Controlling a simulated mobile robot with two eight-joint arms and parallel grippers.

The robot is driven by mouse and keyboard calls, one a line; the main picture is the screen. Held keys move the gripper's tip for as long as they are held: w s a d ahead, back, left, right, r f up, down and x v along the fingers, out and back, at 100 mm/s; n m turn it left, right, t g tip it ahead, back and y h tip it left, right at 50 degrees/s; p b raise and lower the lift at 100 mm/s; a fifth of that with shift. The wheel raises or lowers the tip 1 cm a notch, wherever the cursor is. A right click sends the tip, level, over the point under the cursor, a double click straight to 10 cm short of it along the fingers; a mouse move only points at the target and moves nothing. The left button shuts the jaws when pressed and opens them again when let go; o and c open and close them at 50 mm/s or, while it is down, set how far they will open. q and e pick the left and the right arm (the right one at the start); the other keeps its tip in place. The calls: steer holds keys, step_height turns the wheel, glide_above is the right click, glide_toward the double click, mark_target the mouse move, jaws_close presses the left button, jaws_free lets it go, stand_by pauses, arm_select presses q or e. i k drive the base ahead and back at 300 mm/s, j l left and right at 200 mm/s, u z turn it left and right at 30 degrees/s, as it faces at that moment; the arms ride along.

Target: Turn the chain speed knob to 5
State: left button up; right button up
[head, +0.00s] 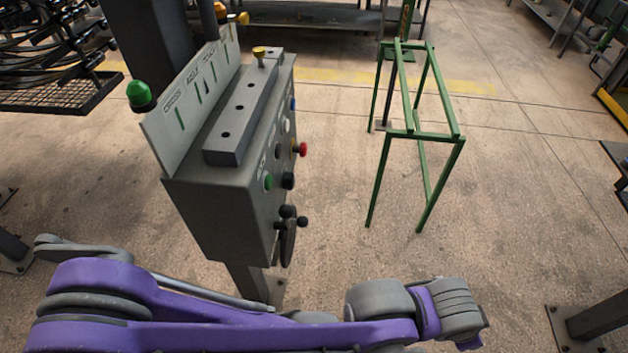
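The control box (220,205) is grey and stands left of centre on a post. Its right-hand face holds the controls, seen at a steep angle. A black knob (288,181) sits there next to a green button (268,182). A red button (302,149) sticks out farther back. Black ball-ended handles (288,212) are lower down. Labels and scale are too small to read, so I cannot tell which control is the chain speed knob. My purple and grey arm crosses the bottom of the view, in front of the box. Neither gripper shows.
A green metal frame (412,134) stands on the floor to the right. A green lamp (140,94) sits at the box's left. The concrete floor between the box and the green frame is clear.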

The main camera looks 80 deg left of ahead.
mark_target(288, 181)
steer(key=i+j+u, duration=0.15)
steer(key=i+u, duration=0.95)
steer(key=u, duration=0.2)
steer(key=i+j, duration=0.15)
steer(key=i, duration=0.55)
steer(key=i+j+u, duration=0.15)
steer(key=i, duration=0.5)
steer(key=z, duration=6.9)
